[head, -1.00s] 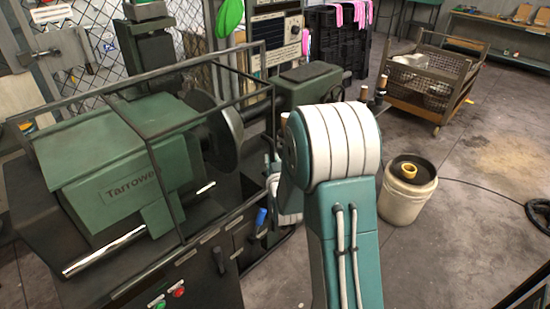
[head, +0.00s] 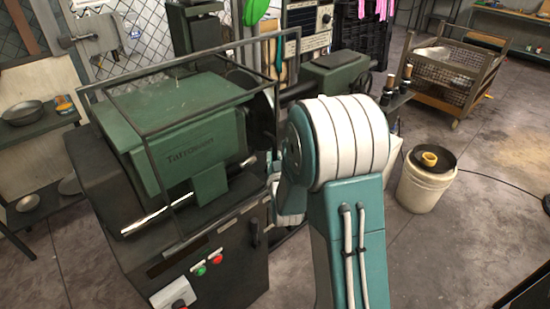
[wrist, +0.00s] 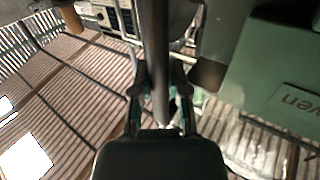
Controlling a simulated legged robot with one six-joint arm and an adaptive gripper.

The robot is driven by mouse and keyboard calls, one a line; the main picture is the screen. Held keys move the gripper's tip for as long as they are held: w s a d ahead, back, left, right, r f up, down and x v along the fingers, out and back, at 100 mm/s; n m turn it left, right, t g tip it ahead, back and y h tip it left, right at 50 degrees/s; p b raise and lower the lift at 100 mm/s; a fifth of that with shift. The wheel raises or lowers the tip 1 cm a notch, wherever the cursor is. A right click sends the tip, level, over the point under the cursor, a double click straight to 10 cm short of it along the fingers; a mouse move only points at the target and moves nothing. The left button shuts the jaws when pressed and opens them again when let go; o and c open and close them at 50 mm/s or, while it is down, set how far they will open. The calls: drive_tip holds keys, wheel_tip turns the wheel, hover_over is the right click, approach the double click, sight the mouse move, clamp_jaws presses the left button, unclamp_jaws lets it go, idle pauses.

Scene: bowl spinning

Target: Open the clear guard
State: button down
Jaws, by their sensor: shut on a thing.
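The clear guard (head: 110,119) is a dark bar frame with see-through panels around the green headstock of the lathe (head: 180,140) in the head view. It stands over the headstock. In the wrist view my gripper (wrist: 160,98) is shut on a dark straight bar (wrist: 160,50), which looks like part of the guard frame. The green headstock with part of its lettering (wrist: 292,98) shows at the right there. In the head view my teal and white arm hides the gripper and the right end of the guard.
Red and green buttons (head: 207,264) sit on the lathe's front. A white bucket (head: 425,185) and a wire-sided cart (head: 450,75) stand to the right. A shelf with bowls (head: 30,125) is at the left. The floor at the right is mostly clear.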

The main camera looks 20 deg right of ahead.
drive_tip(key=shift+a, duration=0.1)
drive_tip(key=c, duration=0.6)
unclamp_jaws()
drive_tip(key=shift+a, duration=0.2)
drive_tip(key=shift+s, duration=0.2)
drive_tip(key=v, duration=0.7)
